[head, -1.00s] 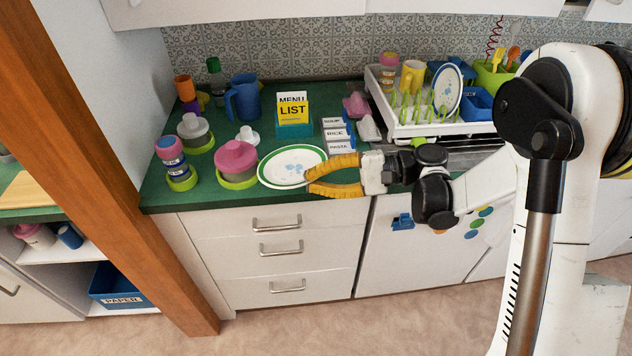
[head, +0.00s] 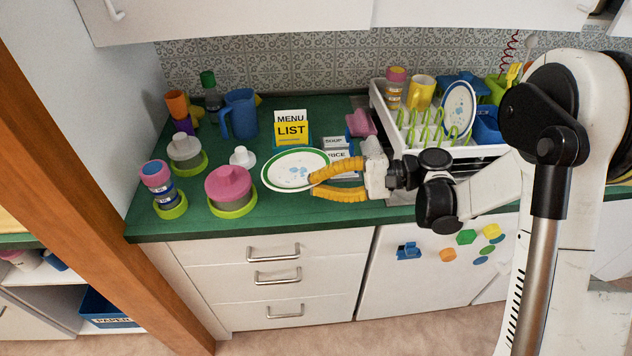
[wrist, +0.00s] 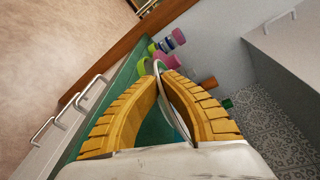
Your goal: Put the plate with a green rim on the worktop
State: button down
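The white plate with a green rim and a pale blue pattern (head: 290,170) is in my gripper (head: 318,186), over the front part of the green worktop (head: 290,218). My gripper's yellow fingers are shut on its right edge, one above and one below. In the wrist view the plate (wrist: 174,100) shows edge-on between the fingers, which come together near their tips (wrist: 162,72). The plate looks nearly level. It seems a little above the worktop, but I cannot tell how large the gap is.
A pink jar (head: 228,186) stands left of the plate, and a yellow menu stand (head: 291,128) behind it. Labelled boxes (head: 336,145) are partly hidden behind the plate and gripper. A white dish rack (head: 392,132) holding a blue-rimmed plate (head: 459,110) stands right. Bare worktop lies in front.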

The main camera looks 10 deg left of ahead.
aim_at(317, 214)
jog(key=shift+f+b, duration=2.5)
jog(key=shift+f, duration=1.15)
jog(key=shift+f, duration=0.2)
jog(key=c, duration=2)
grip_release()
jog(key=shift+o, duration=0.2)
jog(key=shift+w+d, duration=0.1)
jog(key=shift+d, duration=0.05)
jog(key=shift+v, duration=1.9)
jog(key=o, duration=0.6)
